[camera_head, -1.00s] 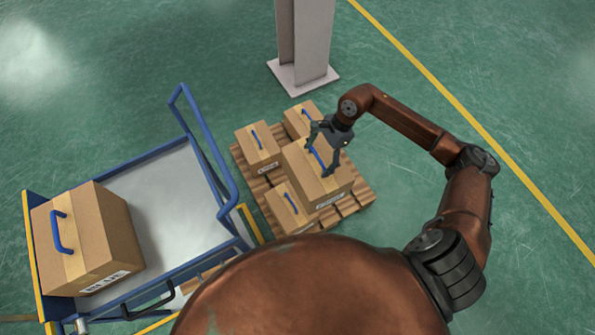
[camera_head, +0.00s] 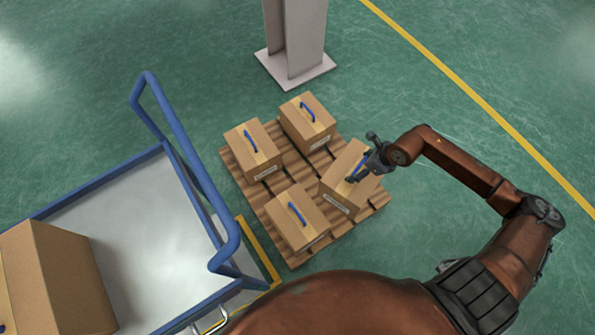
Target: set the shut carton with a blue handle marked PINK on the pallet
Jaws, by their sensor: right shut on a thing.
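A shut tan carton with a blue handle (camera_head: 342,186) is at the right corner of the wooden pallet (camera_head: 272,213). Its white front label is too small to read, so I cannot confirm PINK. My right gripper (camera_head: 361,172) is shut on this carton's handle, which it partly hides. The carton is very low over the pallet or resting on it; I cannot tell which. My left gripper is not in view.
The pallet also bears a back carton (camera_head: 307,119), a left carton (camera_head: 254,150) and a front carton (camera_head: 296,218). A blue-railed cart (camera_head: 150,240) with a large carton (camera_head: 52,283) stands at left. A grey column (camera_head: 296,40) stands behind.

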